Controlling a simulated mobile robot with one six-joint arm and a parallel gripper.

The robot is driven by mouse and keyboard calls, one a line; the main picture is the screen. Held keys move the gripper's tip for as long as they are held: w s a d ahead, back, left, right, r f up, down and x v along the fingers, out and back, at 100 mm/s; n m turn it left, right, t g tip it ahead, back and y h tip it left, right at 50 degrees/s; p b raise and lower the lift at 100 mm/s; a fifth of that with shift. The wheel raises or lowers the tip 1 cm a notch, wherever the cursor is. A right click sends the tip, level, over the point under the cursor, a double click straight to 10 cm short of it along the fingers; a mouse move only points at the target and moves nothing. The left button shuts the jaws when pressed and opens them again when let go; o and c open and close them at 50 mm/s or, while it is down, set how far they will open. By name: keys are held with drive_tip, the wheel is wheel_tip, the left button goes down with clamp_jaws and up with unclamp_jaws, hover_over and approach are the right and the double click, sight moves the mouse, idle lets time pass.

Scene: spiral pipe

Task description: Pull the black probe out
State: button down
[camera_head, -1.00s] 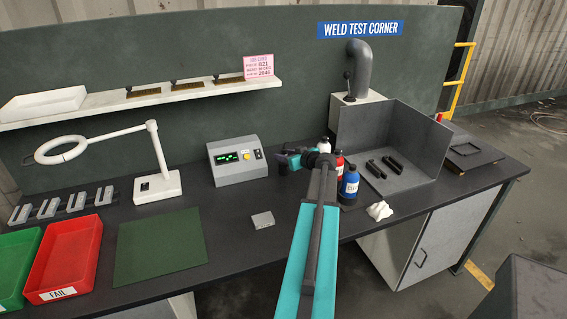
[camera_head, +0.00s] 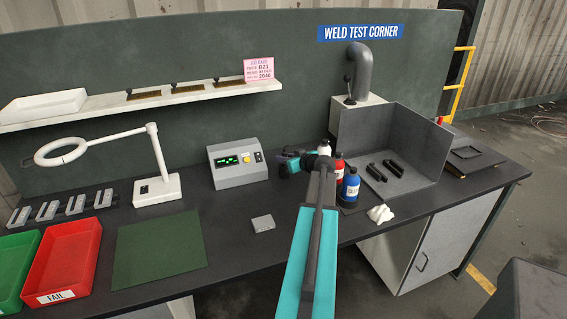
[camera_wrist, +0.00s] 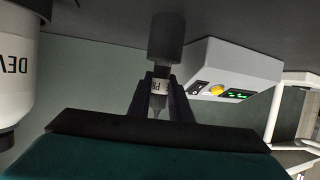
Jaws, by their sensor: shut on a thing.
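My gripper (camera_head: 285,163) is beside the grey meter box (camera_head: 238,161) in the head view, in front of the arm's far end. In the wrist view, which shows the scene upside down, my gripper (camera_wrist: 158,95) has its two dark fingers shut on a slim piece with a white label, partly readable as "PR", and a pointed end. A thick dark cylinder (camera_wrist: 165,37) is in line with this piece and reaches toward the bench top. I take them as the black probe and its holder, but cannot tell where one ends. The meter box (camera_wrist: 228,72) is close on the right there.
A white bottle (camera_wrist: 18,75) is close at the left in the wrist view. Red (camera_head: 339,168) and blue (camera_head: 350,187) bottles stand right of the arm. A small grey block (camera_head: 263,223) lies on the bench. The green mat (camera_head: 160,250) is bare.

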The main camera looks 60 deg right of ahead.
sight(285, 152)
drive_tip(key=shift+s+r, duration=0.1)
drive_tip(key=shift+r, duration=2.45)
drive_tip(key=shift+r, duration=0.35)
drive_tip(key=shift+r, duration=0.85)
